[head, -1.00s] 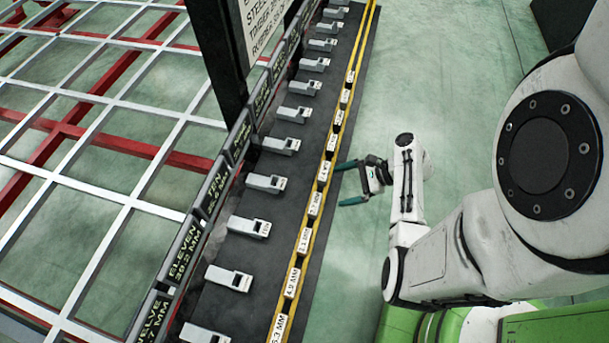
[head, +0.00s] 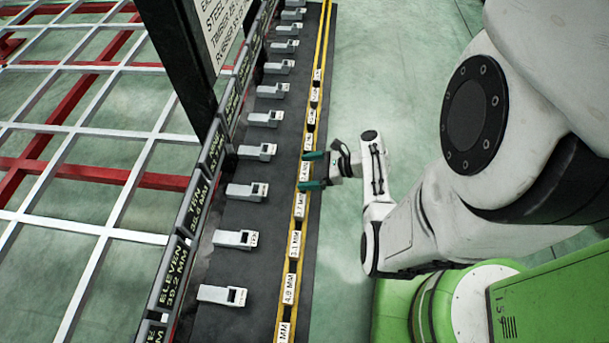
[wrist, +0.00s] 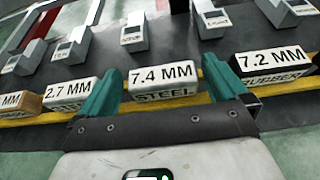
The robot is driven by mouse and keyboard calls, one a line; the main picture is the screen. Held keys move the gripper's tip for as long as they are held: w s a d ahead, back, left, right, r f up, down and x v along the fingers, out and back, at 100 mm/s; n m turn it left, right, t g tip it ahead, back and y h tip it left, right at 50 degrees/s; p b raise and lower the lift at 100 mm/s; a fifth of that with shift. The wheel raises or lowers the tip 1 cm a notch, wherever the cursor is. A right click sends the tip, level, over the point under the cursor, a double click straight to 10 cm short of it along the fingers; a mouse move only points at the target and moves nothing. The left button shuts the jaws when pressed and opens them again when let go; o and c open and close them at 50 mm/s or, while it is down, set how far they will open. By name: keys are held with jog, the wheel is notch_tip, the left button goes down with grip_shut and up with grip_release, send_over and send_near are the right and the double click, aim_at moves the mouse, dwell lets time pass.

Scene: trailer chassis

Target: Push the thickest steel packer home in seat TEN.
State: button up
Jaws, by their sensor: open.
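A pale block marked 7.4 MM STEEL (wrist: 163,84) lies in the yellow-edged row in the wrist view. My gripper (wrist: 162,72) is open, with one teal finger on each side of this block. I cannot tell whether the fingers touch it. In the head view my gripper (head: 312,170) reaches in from the right to the yellow rail.
A 2.7 MM block (wrist: 70,92) and a brown block (wrist: 20,104) lie left of the steel one, and a 7.2 MM RUBBER block (wrist: 272,72) right. Several grey seats line the bench. A dark post (head: 180,70) with a sign rises at the left. Green floor (head: 400,60) lies clear beyond.

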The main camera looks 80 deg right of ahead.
aim_at(306, 171)
jog(key=shift+x, duration=1.55)
jog(key=shift+d, duration=0.1)
jog(key=c, duration=1.1)
